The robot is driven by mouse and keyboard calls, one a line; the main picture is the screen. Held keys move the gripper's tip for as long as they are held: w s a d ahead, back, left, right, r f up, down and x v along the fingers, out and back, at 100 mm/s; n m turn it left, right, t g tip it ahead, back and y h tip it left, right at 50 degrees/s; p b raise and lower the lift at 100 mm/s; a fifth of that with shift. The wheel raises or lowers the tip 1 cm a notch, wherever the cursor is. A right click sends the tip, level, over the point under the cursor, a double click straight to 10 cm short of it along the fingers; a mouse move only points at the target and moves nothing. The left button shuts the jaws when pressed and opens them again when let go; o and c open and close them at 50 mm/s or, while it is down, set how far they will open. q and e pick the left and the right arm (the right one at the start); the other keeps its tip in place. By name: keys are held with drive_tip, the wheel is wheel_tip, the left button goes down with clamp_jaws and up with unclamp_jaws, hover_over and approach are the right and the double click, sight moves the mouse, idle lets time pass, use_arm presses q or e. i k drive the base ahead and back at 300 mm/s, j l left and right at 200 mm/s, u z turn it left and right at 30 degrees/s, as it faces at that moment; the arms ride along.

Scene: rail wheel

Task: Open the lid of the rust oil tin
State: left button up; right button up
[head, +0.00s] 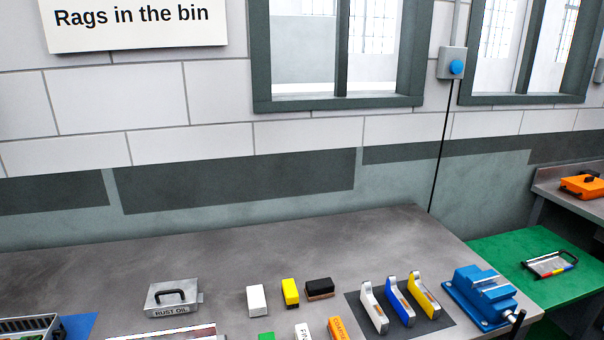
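The rust oil tin (173,300) stands on the grey workbench at the lower left of the head view. It is a grey metal box with "RUST OIL" lettered on its front. Its lid (160,290) has a black arched handle (170,295) on top and looks shut. Neither of my grippers shows in the head view, so nothing of mine is seen touching the tin.
Several small blocks, among them a white one (257,301) and a yellow one (290,292), lie right of the tin. Three upright gauges stand on a dark mat (437,322) beside a blue vise (480,297). The bench (250,250) behind the tin is clear.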

sight(171, 288)
drive_tip(key=u, duration=1.25)
